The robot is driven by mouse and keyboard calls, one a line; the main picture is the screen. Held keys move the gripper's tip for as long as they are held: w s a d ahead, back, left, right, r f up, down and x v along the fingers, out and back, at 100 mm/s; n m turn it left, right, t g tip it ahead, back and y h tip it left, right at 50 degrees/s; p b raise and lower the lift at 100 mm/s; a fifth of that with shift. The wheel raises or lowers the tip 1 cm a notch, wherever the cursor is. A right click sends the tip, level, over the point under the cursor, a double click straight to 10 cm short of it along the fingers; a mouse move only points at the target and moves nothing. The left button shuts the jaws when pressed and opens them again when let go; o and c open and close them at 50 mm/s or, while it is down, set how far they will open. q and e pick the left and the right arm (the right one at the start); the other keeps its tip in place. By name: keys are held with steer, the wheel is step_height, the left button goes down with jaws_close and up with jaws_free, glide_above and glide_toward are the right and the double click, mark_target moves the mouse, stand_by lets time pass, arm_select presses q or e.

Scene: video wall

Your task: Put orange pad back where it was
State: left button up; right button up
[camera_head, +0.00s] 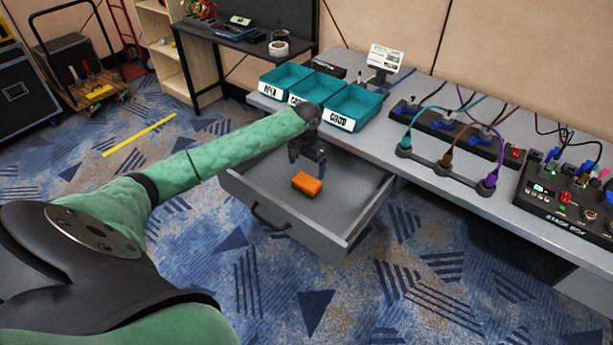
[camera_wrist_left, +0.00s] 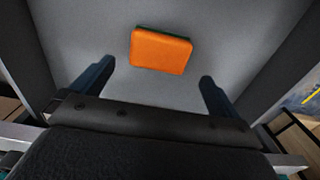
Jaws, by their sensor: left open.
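The orange pad (camera_head: 307,184) lies flat on the floor of the open grey drawer (camera_head: 290,226), near its middle. My left gripper (camera_head: 306,166) is inside the drawer's outline, just behind and above the pad. In the left wrist view the pad (camera_wrist_left: 160,50) lies ahead of the two spread dark fingers (camera_wrist_left: 155,85), with nothing between them. The pad is apart from the fingers. A thin dark green edge shows along the pad's far side. My right gripper is not in view.
Three teal bins (camera_head: 354,103) with labels stand on the grey table (camera_head: 395,146) above the drawer. Cables and a power strip (camera_head: 447,168) lie to the right, with a stage box (camera_head: 568,205) beyond. The drawer walls surround the pad; the drawer floor around it is clear.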

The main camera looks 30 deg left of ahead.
arm_select(q)
steer(key=shift+r, duration=1.75)
